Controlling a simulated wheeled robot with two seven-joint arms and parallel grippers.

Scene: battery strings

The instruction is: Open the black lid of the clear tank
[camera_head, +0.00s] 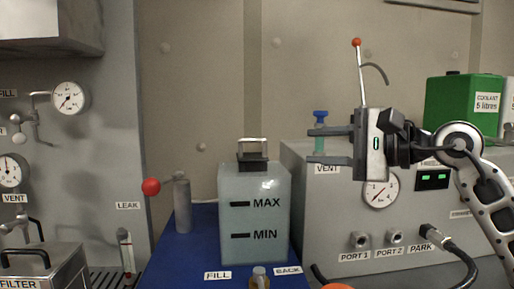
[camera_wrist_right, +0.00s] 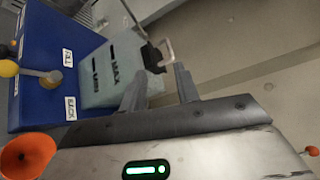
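The clear tank (camera_head: 255,215) is a pale, boxy container with MAX and MIN marks, standing on a blue base. Its black lid (camera_head: 253,164) sits on top, with a grey metal loop handle (camera_head: 252,145) upright on it. The tank (camera_wrist_right: 97,75) and black lid (camera_wrist_right: 153,57) also show in the right wrist view, beyond the fingertips. My right gripper (camera_head: 312,146) is open with nothing held, to the right of the lid and about as high as the handle. Its fingers point left, apart from the lid; both fingers (camera_wrist_right: 160,76) show spread in the wrist view. My left gripper is not in view.
A blue-topped vent valve (camera_head: 320,115) stands behind my right fingers. A red-knobbed lever (camera_head: 151,187) is left of the tank. A grey panel (camera_head: 320,215) with a gauge and ports is at right, a green coolant can (camera_head: 455,105) on it. Space above the lid is clear.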

